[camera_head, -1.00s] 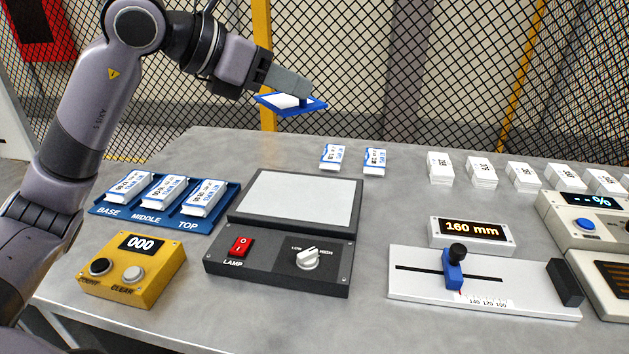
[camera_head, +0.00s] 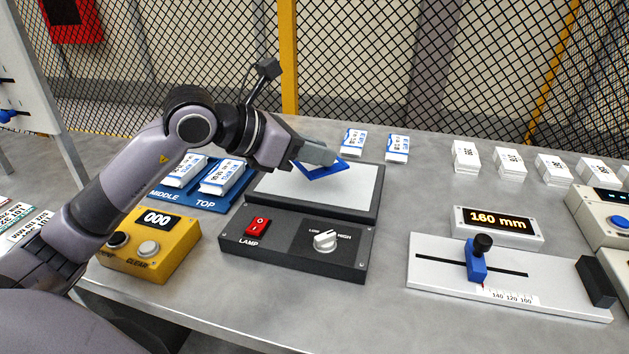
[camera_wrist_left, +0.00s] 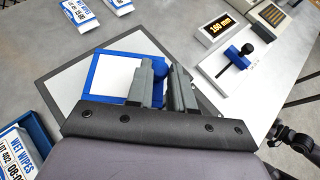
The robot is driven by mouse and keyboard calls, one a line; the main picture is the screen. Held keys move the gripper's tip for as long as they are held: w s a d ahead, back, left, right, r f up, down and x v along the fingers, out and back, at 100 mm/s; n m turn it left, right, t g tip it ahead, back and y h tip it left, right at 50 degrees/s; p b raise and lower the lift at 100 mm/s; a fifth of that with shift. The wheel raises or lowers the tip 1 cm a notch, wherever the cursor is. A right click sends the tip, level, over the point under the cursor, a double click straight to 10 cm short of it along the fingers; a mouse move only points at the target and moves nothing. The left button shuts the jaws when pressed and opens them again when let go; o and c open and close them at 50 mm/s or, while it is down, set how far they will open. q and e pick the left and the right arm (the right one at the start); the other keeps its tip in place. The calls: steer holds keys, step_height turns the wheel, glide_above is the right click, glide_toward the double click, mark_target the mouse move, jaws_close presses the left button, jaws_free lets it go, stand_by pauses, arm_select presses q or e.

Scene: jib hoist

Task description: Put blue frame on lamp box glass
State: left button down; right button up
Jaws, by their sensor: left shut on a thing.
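The blue frame (camera_head: 322,170) is held in my left gripper (camera_head: 325,157), just above the lamp box glass (camera_head: 362,188). In the left wrist view the frame (camera_wrist_left: 97,72) is a blue square outline around a pale middle. My left gripper (camera_wrist_left: 165,88) is shut on a blue grip at its right side. Whether the frame touches the glass I cannot tell. The lamp box (camera_head: 292,244) has a red switch and a white knob.
A blue tray (camera_head: 187,197) of white packs stands left of the lamp box. A yellow counter box (camera_head: 150,247) is in front of it. Two packs (camera_head: 397,148) lie behind the glass. A slide gauge (camera_head: 510,275) with a 160 mm display (camera_head: 497,223) stands right.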

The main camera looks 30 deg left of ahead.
mark_target(315, 176)
arm_select(q)
steer(key=shift+f, duration=2.75)
steer(key=shift+f+b, duration=0.2)
steer(key=shift+b, duration=0.15)
steer(key=c, duration=1)
jaws_free()
steer(key=shift+r, duration=0.1)
